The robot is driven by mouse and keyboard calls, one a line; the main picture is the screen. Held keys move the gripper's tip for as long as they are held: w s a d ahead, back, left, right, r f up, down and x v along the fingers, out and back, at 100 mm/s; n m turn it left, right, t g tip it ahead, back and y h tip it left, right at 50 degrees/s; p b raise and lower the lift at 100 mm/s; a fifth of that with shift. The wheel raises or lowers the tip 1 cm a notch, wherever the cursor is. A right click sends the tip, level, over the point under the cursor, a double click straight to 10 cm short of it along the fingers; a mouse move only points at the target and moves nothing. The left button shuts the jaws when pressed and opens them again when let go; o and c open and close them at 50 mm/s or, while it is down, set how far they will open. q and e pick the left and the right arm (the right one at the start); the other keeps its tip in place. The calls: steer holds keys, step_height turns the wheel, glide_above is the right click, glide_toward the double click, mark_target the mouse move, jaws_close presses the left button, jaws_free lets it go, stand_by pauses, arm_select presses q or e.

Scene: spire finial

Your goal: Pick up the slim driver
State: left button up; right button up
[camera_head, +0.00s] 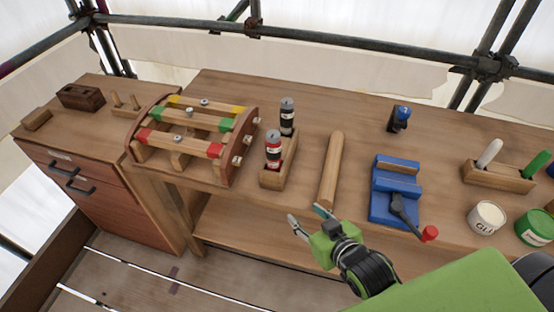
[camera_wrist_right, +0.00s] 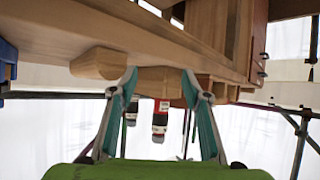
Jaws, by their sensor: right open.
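No thing is clearly marked as the slim driver. A wooden rack (camera_head: 490,178) at the right holds a slim white handle (camera_head: 490,152) and a thicker green handle (camera_head: 537,163), both leaning; I cannot tell for sure whether either is the driver. My right gripper (camera_head: 307,216) is open and empty at the bench's front edge, well left of the rack. In the right wrist view its two teal fingers (camera_wrist_right: 159,76) stand apart with nothing held between them; the rack does not show there. My left gripper is not in view.
Near my right gripper are a wooden bar (camera_head: 331,170) and a wooden holder (camera_head: 275,178) with red-labelled and black-labelled bottles. A blue vise (camera_head: 395,178) stands between gripper and rack. White (camera_head: 487,218) and green (camera_head: 535,227) tins stand before the rack.

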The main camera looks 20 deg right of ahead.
step_height(320, 180, up, 6)
steer(key=w+t, duration=0.3)
steer(key=t+y, duration=0.2)
steer(key=t, duration=0.1)
glide_toward(277, 139)
steer(key=shift+n, duration=0.3)
steer(key=w+p, duration=0.1)
steer(key=w, duration=0.2)
steer(key=w+a, duration=0.1)
steer(key=w, duration=0.2)
steer(key=shift+a+f+p, duration=0.15)
steer(key=shift+f+p, duration=0.1)
steer(key=shift+p, duration=0.15)
steer(key=w, duration=0.1)
steer(key=w+p, duration=0.1)
steer(key=w, duration=0.1)
steer(key=w+p, duration=0.1)
steer(key=w, duration=0.1)
steer(key=shift+w+a+r, duration=0.1)
steer(key=shift+a+r, duration=0.05)
steer(key=shift+a, duration=0.25)
steer(key=shift+w+a, duration=0.1)
steer(key=shift+w, duration=0.15)
steer(key=shift+s, duration=0.1)
jaws_close()
